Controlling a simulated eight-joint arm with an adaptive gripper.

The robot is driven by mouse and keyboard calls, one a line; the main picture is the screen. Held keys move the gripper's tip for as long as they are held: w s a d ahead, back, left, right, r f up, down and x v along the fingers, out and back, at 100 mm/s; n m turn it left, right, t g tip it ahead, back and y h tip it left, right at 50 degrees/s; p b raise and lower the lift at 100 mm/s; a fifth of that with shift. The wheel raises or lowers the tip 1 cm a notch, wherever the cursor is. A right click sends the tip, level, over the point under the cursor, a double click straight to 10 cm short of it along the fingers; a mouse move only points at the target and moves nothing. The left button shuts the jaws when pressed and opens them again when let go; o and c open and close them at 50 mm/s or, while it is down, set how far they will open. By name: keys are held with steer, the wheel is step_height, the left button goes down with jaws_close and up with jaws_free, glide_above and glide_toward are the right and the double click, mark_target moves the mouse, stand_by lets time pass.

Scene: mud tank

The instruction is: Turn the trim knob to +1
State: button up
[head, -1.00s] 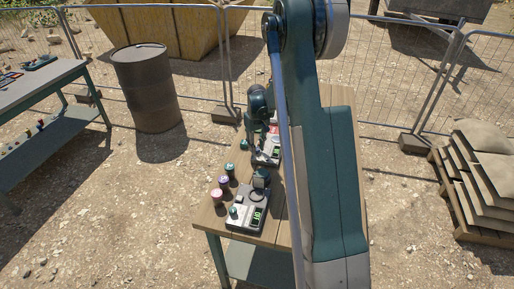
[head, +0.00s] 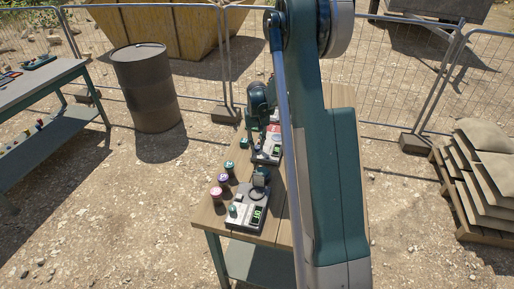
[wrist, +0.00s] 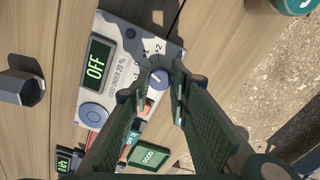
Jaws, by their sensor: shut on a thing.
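The knob is small, round and light, partly covered by the fingers. Printed marks including +1 and +2 show beside it on the upper side; which mark the knob points to I cannot tell.
A second box (head: 247,213) stands nearer on the table (head: 210,220), with several coloured caps (head: 216,194) to its left. A green piece marked GOOD (wrist: 152,156) and a dark hexagonal piece (wrist: 22,88) lie close by. A barrel (head: 146,88) stands left of the table.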

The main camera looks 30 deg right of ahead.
mark_target(257, 147)
steer(key=shift+m+b, duration=0.45)
steer(key=shift+m, duration=0.65)
steer(key=o, duration=0.9)
steer(key=shift+r, duration=0.1)
step_height(257, 147, up, 12)
stand_by(0.5)
